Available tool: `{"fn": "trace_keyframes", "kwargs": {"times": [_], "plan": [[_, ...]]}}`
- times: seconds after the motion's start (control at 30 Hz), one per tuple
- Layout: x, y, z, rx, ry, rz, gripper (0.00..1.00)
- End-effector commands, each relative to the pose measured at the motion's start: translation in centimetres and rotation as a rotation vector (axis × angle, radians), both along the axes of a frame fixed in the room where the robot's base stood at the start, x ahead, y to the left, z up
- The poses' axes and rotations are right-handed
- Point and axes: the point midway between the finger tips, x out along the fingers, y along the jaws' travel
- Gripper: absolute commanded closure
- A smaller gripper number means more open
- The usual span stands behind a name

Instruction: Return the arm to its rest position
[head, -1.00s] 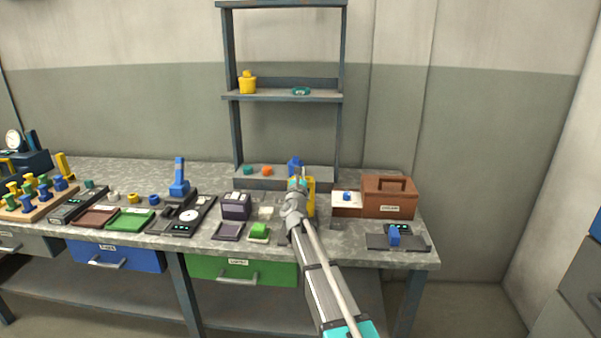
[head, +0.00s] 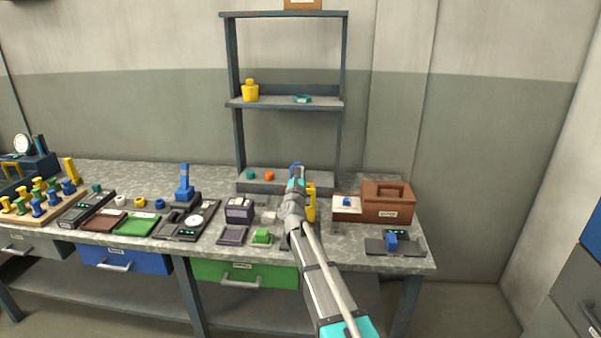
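My arm reaches up from the bottom of the head view over the right part of the workbench (head: 215,260). My gripper (head: 297,172) is at the far end of the arm, in front of the grey shelf unit. Its fingers are small and seen from behind, so I cannot tell whether they are open or shut. A yellow object (head: 311,203) is partly hidden just right of the wrist.
A brown box (head: 387,202) and a dark plate with a blue block (head: 391,238) stand right of the arm. The shelf (head: 283,102) holds a yellow container (head: 250,91) and a teal ring (head: 302,99). A dark purple box (head: 239,210) and a green block (head: 262,236) are left.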

Motion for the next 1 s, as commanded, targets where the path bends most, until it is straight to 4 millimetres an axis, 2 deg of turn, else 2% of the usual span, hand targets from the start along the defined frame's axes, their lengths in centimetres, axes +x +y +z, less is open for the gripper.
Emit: {"fn": "trace_keyframes", "kwargs": {"times": [0.27,0.47,0.57,0.77,1.0], "plan": [[0.0,-0.1,0.0,-0.004,0.002,0.001,1.0],[-0.6,0.3,-0.1,-0.109,0.053,0.025,1.0],[-1.1,0.7,-0.5,-0.227,0.107,0.054,1.0],[-3.2,1.9,-2.0,-0.578,0.249,0.148,1.0],[-6.9,2.5,-5.0,-1.057,0.405,0.303,1.0]]}}
